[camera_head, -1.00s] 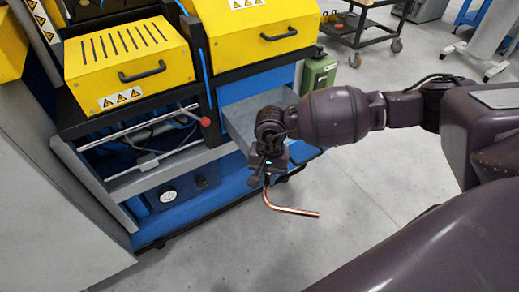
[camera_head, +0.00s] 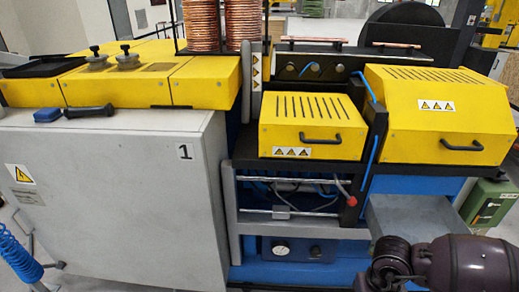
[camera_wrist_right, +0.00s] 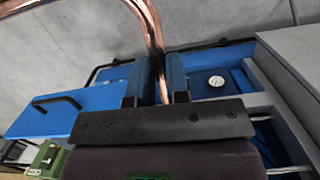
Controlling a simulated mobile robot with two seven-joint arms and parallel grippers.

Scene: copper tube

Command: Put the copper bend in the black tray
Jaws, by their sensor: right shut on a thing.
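The copper bend (camera_wrist_right: 150,30) is a bent copper tube, held in my right gripper (camera_wrist_right: 156,85). In the right wrist view the two blue-grey fingers close on its straight end, and the rest curves away to the upper left, partly cut off by the frame. In the head view only my right wrist shows at the bottom right; its fingers and the bend are out of frame. The black tray (camera_head: 42,68) lies at the far left on top of the yellow-topped machine, and no object shows in it. My left gripper is not in view.
A grey cabinet (camera_head: 110,200) stands below the yellow top (camera_head: 205,85). A blue object (camera_head: 47,115) and a black handle (camera_head: 90,111) lie on its ledge. Knobs (camera_head: 127,56) and tall copper stacks (camera_head: 201,25) rise between the tray and the yellow hoods (camera_head: 312,125).

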